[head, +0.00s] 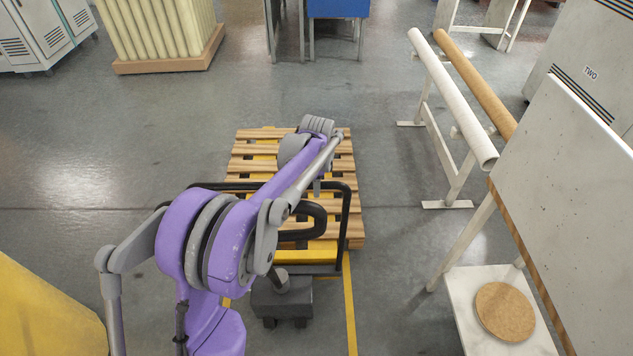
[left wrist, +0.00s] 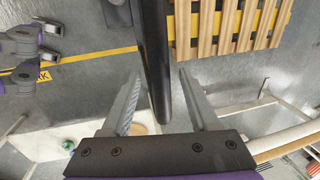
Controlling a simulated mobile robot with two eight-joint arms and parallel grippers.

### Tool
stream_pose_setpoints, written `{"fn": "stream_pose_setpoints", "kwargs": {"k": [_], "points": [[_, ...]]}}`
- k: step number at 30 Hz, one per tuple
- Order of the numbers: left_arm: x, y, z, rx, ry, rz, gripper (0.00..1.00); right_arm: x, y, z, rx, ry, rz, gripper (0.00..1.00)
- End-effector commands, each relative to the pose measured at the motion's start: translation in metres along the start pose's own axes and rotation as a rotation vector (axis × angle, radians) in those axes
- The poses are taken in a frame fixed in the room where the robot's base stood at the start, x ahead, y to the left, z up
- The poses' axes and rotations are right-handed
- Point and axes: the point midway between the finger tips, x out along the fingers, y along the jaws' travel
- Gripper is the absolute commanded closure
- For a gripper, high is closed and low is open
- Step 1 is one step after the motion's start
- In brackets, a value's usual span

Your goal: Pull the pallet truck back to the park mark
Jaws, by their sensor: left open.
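The pallet truck stands in the middle of the head view, with a black loop handle (head: 318,222), a grey base (head: 282,298) and a thin black frame (head: 345,215). It carries a slatted wooden pallet (head: 345,180), also in the left wrist view (left wrist: 262,25). My left gripper (left wrist: 160,74) is open, its fingers on either side of a black bar (left wrist: 155,45) of the truck. I cannot tell whether they touch it. In the head view my arm hides part of the handle. My right gripper is not in view.
A rack with long rolls (head: 455,95) stands to the right of the pallet. A white table (head: 460,305) with a brown disc (head: 505,311) and a tilted panel (head: 575,190) are at the lower right. A yellow object (head: 45,310) is at the lower left. Floor beside the pallet is clear.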

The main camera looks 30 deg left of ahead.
Motion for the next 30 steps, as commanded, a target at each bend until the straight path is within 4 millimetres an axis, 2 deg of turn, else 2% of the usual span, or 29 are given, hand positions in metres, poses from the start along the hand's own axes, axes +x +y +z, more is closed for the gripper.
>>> {"fn": "stream_pose_setpoints", "kwargs": {"k": [2, 9, 12, 30], "points": [[-0.0002, 0.0000, 0.0000, 0.000, 0.000, 0.000, 0.43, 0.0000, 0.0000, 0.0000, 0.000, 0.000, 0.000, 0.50], [-0.0003, 0.0000, -0.0001, 0.000, 0.000, 0.000, 0.86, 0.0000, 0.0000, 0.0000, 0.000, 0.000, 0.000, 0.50], [-0.0004, 0.0000, -0.0001, 0.000, 0.000, 0.000, 1.00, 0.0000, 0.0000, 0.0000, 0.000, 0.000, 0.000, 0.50], [-0.0005, -0.0001, -0.0001, 0.000, 0.000, 0.000, 1.00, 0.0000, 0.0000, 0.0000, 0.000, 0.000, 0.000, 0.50]]}}
